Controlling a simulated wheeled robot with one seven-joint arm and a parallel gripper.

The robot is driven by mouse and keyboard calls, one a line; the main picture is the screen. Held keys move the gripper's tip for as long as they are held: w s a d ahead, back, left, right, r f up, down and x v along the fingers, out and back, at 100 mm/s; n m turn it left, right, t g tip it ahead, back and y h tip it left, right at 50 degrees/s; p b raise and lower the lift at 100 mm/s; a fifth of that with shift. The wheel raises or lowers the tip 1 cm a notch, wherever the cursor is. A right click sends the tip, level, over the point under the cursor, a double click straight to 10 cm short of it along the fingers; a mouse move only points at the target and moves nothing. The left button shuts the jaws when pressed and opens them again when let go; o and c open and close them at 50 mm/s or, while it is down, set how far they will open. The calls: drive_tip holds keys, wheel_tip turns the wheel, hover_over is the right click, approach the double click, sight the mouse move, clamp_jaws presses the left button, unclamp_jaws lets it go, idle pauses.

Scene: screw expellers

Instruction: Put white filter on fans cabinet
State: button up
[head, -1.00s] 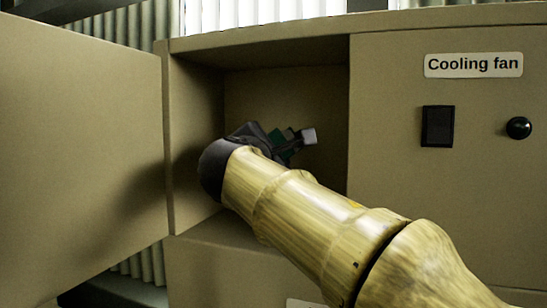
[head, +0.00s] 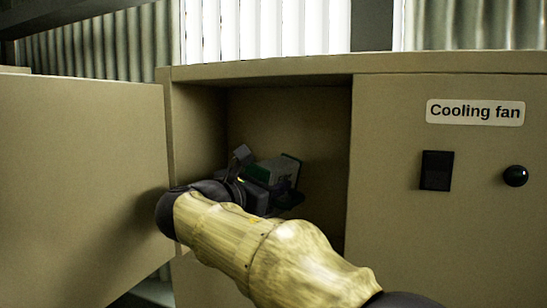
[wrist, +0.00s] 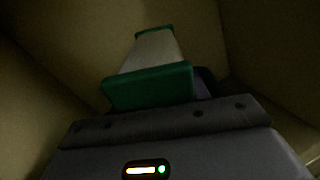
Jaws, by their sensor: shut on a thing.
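The white filter has a pale body and green end caps. It shows in the wrist view (wrist: 152,52) and partly in the head view (head: 284,171). My gripper (head: 266,178) is shut on the filter and holds it inside the open left compartment of the tan fans cabinet (head: 470,235). In the wrist view the near green cap is against my dark gripper, and the pale body points away into the compartment. My arm hides the lower part of the opening. I cannot tell if the filter touches the compartment floor.
The cabinet door (head: 80,185) stands open at the left. The right panel carries a "Cooling fan" label (head: 476,111), a black switch (head: 436,170) and a black knob (head: 515,176). Compartment walls (wrist: 45,80) are close around my gripper. The upper part of the compartment looks clear.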

drive_tip(key=shift+s+a+r+n+g+h+p, duration=0.35)
drive_tip(key=shift+a+n+g+h+p, duration=0.2)
drive_tip(key=shift+h+p, duration=0.2)
drive_tip(key=shift+s+f+g, duration=0.1)
drive_tip(key=shift+g, duration=0.15)
drive_tip(key=shift+d+f, duration=0.1)
drive_tip(key=shift+f+b, duration=0.7)
drive_tip(key=shift+f, duration=1)
drive_tip(key=shift+f+b, duration=1.6)
drive_tip(key=shift+f, duration=0.1)
drive_tip(key=shift+f+b, duration=0.35)
drive_tip(key=shift+f, duration=0.2)
drive_tip(key=o, duration=1.2)
